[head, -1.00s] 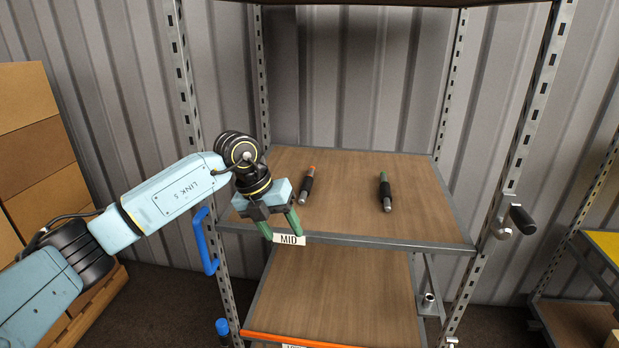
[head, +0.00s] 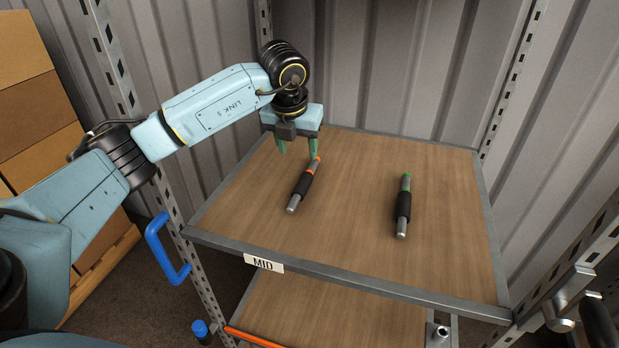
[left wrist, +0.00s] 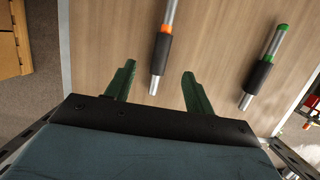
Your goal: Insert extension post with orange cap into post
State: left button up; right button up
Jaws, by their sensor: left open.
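The extension post with the orange cap (head: 303,185) lies on the MID shelf. It has a silver tube, a black sleeve and orange at the cap and ring. My left gripper (head: 297,154) is open above the shelf, near the orange-capped end. An upright silver tube with an open top (head: 438,333), possibly the post, shows below the shelf's front right. My right gripper is out of view.
A similar post with a green cap (head: 403,207) lies to the right on the shelf (head: 350,255). A blue handle (head: 165,247) and a blue-capped piece (head: 200,328) are at the left. Perforated uprights frame the shelf. Cardboard boxes (head: 40,150) stand at far left.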

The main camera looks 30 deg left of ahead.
pick_arm(q)
send_over(304, 178)
jog(key=s, duration=0.2)
notch_tip(304, 178, down, 5)
jog(key=shift+r, duration=0.1)
jog(key=shift+w+f, duration=0.15)
jog(key=shift+f, duration=0.2)
jog(key=shift+w+f, duration=0.15)
jog(key=shift+f, duration=0.45)
jog(key=x, duration=0.3)
jog(key=shift+w+d+f, duration=0.15)
jog(key=shift+d+f, duration=0.05)
jog(key=shift+f, duration=0.1)
jog(key=shift+w+f, duration=0.1)
jog(key=shift+f, duration=0.15)
jog(key=c, duration=1.2)
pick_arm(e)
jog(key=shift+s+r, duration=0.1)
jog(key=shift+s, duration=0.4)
